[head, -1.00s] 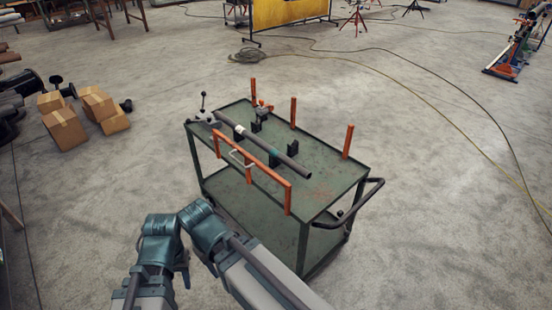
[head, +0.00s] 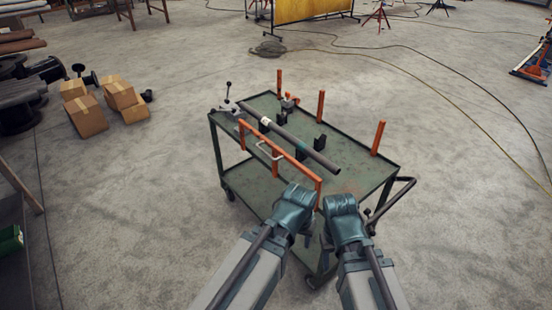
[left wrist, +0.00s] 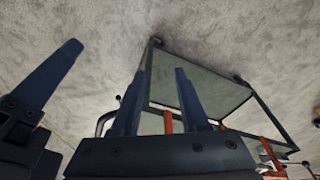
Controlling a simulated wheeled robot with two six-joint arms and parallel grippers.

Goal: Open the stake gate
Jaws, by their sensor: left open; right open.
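The stake gate (head: 281,150) is an orange bar on uprights along the near side of the green cart (head: 345,196). A pale looped handle (head: 269,149) is on it. It stands upright along the edge. My left gripper (head: 300,215) is just in front of the gate's near right end, apart from the handle. In the left wrist view its two fingers (left wrist: 160,72) are spread and empty, with the cart beyond. My right gripper (head: 336,218) is beside it to the right, in front of the cart; its fingertips are mostly hidden in the head view.
A grey pipe (head: 300,144) lies on black supports on the cart top. Orange stakes (head: 377,138) stand along the far side. A black push handle (head: 397,200) sticks out at the right. Cardboard boxes (head: 86,115) are on the floor at left. Floor around the cart is clear.

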